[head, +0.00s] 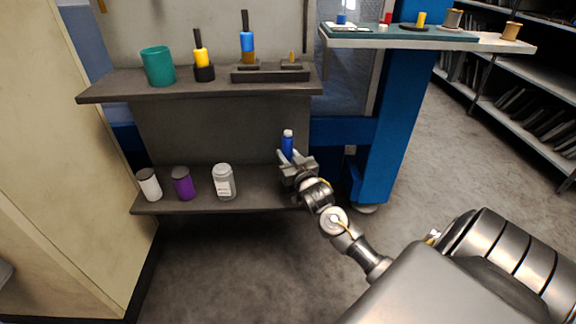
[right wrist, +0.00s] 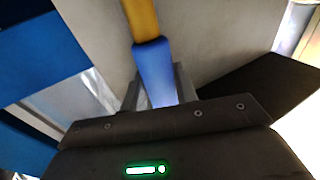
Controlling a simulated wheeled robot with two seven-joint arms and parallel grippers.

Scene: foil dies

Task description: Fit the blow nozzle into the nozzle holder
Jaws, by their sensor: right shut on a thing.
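My right gripper (head: 298,165) is shut on a slim blue piece (head: 287,146), which I take to be the blow nozzle. It stands about upright in the jaws, just above the right end of the lower shelf, with a pale top. The right wrist view shows its blue body (right wrist: 155,72) between the fingers, with a yellow-orange part beyond it. A dark block (head: 270,75) on the upper shelf, perhaps the nozzle holder, bears a blue and yellow piece with a black stem (head: 247,42) and a small orange peg (head: 292,57). My left gripper is out of view.
The upper shelf (head: 110,88) overhangs the lower one and also bears a teal cup (head: 157,66) and a yellow-handled piece in a black base (head: 203,60). A blue post (head: 385,120) stands close right.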

